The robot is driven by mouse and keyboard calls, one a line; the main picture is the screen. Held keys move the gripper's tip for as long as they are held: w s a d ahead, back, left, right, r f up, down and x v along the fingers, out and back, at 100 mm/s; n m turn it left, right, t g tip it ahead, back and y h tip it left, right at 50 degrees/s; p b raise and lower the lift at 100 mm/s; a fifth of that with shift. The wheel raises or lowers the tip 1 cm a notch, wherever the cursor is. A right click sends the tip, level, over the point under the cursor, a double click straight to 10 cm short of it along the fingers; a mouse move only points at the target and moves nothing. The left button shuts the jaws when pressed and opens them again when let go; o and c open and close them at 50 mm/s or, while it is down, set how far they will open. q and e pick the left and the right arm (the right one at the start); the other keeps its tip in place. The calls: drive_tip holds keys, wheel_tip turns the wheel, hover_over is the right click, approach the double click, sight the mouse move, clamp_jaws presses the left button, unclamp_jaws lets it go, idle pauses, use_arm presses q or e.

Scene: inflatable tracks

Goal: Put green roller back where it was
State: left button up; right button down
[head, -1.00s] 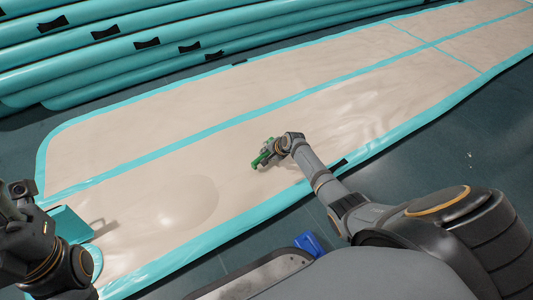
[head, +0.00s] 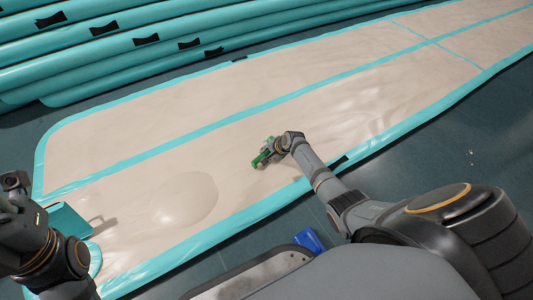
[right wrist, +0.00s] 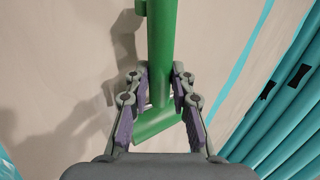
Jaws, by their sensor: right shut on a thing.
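The green roller (head: 262,158) is held in my right gripper (head: 272,150) over the near strip of the beige inflatable track (head: 130,140). In the right wrist view, the green tube (right wrist: 162,40) runs up between the two fingers of the gripper (right wrist: 160,85), and a slanted green piece crosses its lower end. The fingers close on it from both sides. I cannot tell whether the roller touches the track. Part of my left arm shows at the left edge, but its fingers do not show.
Several rolled teal tracks (head: 150,42) lie along the back. A blue item (head: 309,240) is on the dark floor in front. Much of the track is clear.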

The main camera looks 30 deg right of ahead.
drive_tip(key=shift+f, duration=0.3)
drive_tip(key=c, duration=1.1)
unclamp_jaws()
drive_tip(key=shift+o, duration=0.2)
drive_tip(key=v, duration=1.2)
